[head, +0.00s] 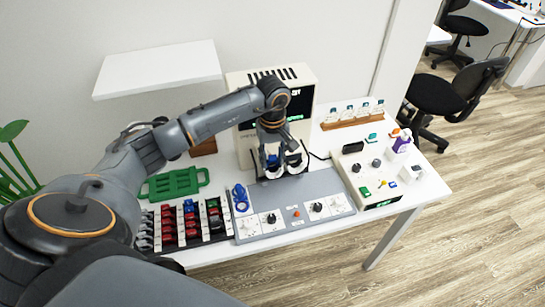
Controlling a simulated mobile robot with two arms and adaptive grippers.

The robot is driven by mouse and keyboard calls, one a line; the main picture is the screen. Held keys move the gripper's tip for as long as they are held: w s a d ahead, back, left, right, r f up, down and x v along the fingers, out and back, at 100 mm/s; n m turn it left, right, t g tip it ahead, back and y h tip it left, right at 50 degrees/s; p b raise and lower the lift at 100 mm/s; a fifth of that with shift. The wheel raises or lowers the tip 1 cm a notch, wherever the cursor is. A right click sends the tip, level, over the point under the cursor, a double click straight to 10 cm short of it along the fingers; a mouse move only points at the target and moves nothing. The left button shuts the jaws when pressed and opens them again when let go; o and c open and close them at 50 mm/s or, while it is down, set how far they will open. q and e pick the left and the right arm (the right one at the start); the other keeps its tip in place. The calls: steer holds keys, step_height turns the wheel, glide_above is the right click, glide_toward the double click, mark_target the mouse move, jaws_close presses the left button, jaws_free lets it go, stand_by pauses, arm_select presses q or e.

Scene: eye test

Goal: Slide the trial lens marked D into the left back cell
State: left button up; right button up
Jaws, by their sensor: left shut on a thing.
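My left gripper (273,157) reaches down in front of the cream machine (248,92). It is shut on a small blue trial lens (272,161), largely covered by the fingers. No letter can be read on it. The lens is at the white round holder (293,161) on the dark stand. I cannot tell whether it is inside a cell or just above one; the gripper hides part of the holder. More blue lenses (240,195) stand at the left end of the grey panel. My right gripper is not in view.
A black rack of red, blue and green lenses (191,227) lies at the front left, by a green tray (174,183). The grey panel (275,191) has knobs. A cream control box (372,175), purple bottle (400,143) and wooden bottle rack (352,121) are right. A white shelf (158,68) hangs above.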

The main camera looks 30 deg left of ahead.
arm_select(q)
steer(key=shift+f, duration=0.3)
steer(key=o, duration=0.8)
steer(key=shift+r, duration=0.1)
step_height(320, 180, up, 12)
